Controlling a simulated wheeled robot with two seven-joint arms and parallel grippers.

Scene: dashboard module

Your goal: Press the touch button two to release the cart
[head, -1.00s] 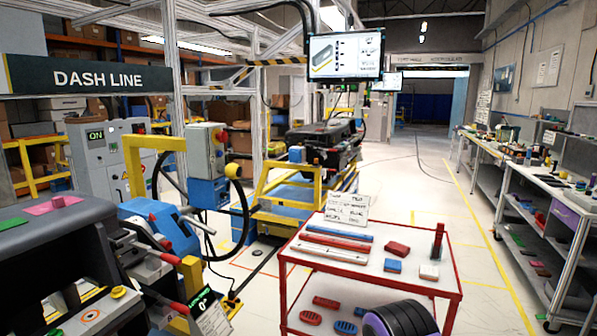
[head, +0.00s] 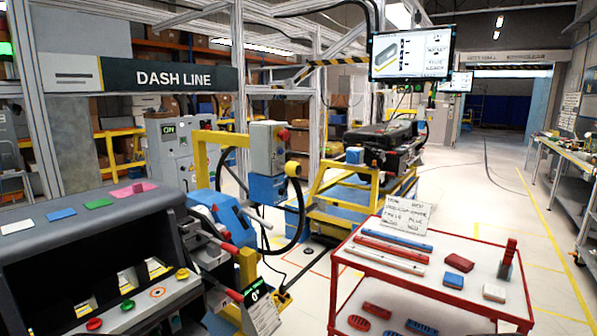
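A dark grey dashboard station (head: 90,235) fills the lower left. I cannot tell which is touch button two. White, blue (head: 61,214), green (head: 98,203) and pink (head: 135,189) pads lie on top. A yellow and blue cart (head: 340,215) with a dark dashboard module (head: 390,140) on it stands in the middle. Neither gripper is in view.
A red-framed table (head: 400,285) with bars and blocks stands at the lower right. A grey control box with a red knob (head: 268,148) stands between station and cart. A monitor (head: 412,52) hangs above. The right-hand aisle floor (head: 510,215) is clear.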

